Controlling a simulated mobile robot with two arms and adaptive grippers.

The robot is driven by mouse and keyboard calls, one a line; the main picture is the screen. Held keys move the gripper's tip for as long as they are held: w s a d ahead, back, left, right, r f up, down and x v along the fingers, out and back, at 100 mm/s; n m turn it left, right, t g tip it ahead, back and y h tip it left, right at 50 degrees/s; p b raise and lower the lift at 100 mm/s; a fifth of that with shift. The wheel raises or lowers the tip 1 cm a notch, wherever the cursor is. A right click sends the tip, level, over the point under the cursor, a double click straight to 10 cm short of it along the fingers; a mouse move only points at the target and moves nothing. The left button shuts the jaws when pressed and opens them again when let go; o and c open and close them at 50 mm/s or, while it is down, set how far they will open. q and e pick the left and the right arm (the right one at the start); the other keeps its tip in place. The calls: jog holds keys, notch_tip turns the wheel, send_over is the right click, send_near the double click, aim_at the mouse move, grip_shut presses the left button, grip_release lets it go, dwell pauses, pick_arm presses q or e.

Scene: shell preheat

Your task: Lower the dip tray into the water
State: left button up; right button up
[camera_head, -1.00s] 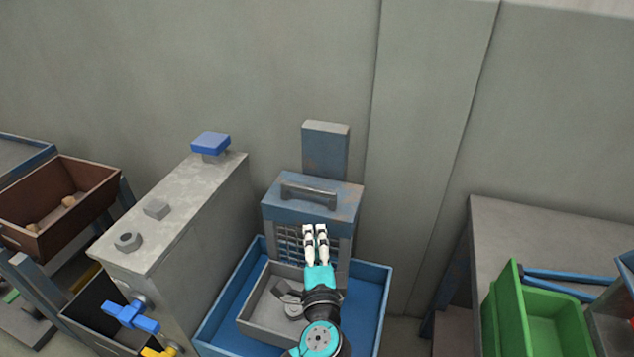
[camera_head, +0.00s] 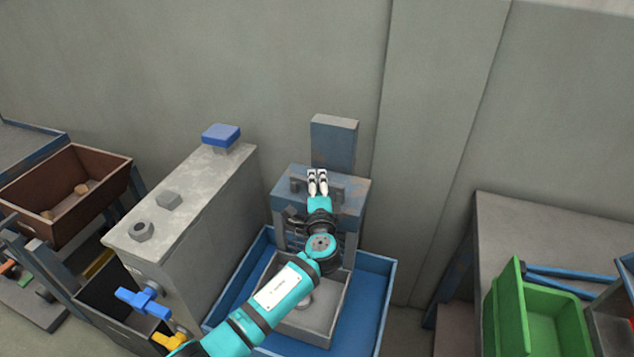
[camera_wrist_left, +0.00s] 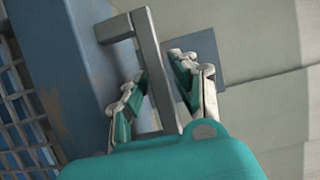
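A worn blue block (camera_head: 352,203) with a grey bar handle (camera_head: 338,188) on top stands at the back of a blue basin (camera_head: 378,290). Which part is the dip tray is not certain. A grey tray (camera_head: 337,312) sits in the basin, partly behind my arm. I cannot make out a water surface. My left gripper (camera_head: 317,173) is at the handle. In the left wrist view, the handle (camera_wrist_left: 148,50) passes between the spread fingers of my left gripper (camera_wrist_left: 157,72), with a gap at the right finger. My right gripper is out of view.
A tall grey tank (camera_head: 185,205) with a blue cap (camera_head: 221,133) and a blue valve handle (camera_head: 143,301) stands close left of the basin. A brown bin (camera_head: 70,205) is farther left. A green bin (camera_head: 535,320) is at right. The wall rises behind.

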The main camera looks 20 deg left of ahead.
pick_arm(q)
grip_shut()
jog(key=shift+f, duration=0.1)
dwell(0.4)
